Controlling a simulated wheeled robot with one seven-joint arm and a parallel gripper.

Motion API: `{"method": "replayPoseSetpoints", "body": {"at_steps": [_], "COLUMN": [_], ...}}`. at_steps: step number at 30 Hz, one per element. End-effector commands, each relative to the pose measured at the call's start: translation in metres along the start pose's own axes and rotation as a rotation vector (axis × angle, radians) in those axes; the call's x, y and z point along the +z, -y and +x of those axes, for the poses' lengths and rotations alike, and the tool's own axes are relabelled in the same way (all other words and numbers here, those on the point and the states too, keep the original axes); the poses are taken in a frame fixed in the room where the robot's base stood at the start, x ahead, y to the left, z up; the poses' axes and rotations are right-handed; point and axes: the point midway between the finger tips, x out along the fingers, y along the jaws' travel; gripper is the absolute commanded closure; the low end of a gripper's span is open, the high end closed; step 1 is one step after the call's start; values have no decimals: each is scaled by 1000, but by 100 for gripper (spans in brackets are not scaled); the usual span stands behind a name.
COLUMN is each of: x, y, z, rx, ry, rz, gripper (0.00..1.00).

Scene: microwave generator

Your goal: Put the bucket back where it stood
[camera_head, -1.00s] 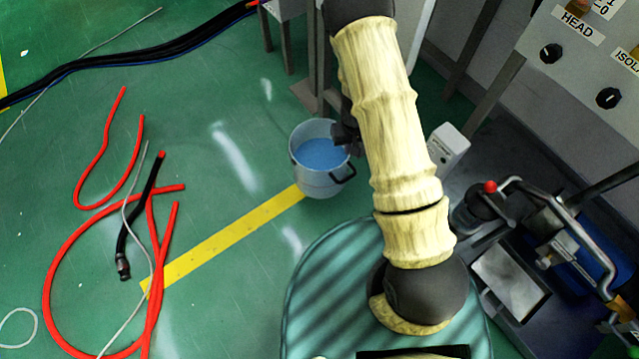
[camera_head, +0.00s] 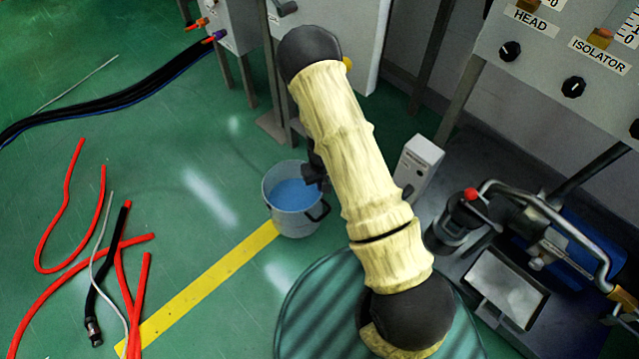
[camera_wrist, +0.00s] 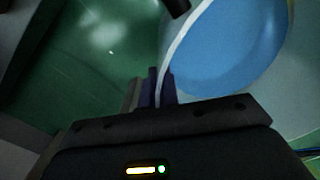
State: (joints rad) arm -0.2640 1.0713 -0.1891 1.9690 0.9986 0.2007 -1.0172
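The bucket (camera_head: 295,222) is light grey metal with blue contents and a dark handle. It appears upright at the upper end of the yellow floor line in the head view; I cannot tell whether its base touches the floor. My gripper (camera_head: 314,174) is at its right rim, partly hidden by my arm. In the wrist view, the fingers of my gripper (camera_wrist: 158,78) are close together with the pale bucket rim (camera_wrist: 178,48) running between them. The blue inside (camera_wrist: 235,50) fills the upper right.
Red hoses (camera_head: 140,290) and a black cable (camera_head: 105,275) lie on the green floor at left. A grey cabinet (camera_head: 325,45) on legs stands behind the bucket. A small white box (camera_head: 416,165) and dark bench equipment (camera_head: 510,285) are at right.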

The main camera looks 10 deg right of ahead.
Motion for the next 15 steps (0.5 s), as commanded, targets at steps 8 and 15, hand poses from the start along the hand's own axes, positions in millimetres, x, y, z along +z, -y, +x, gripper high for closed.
{"method": "replayPoseSetpoints", "body": {"at_steps": [8,15], "x": [-2,-2], "y": [1,1], "z": [5,10], "rx": [-2,-2], "ry": [-5,-4], "rz": [0,-1], "gripper": [100,100]}}
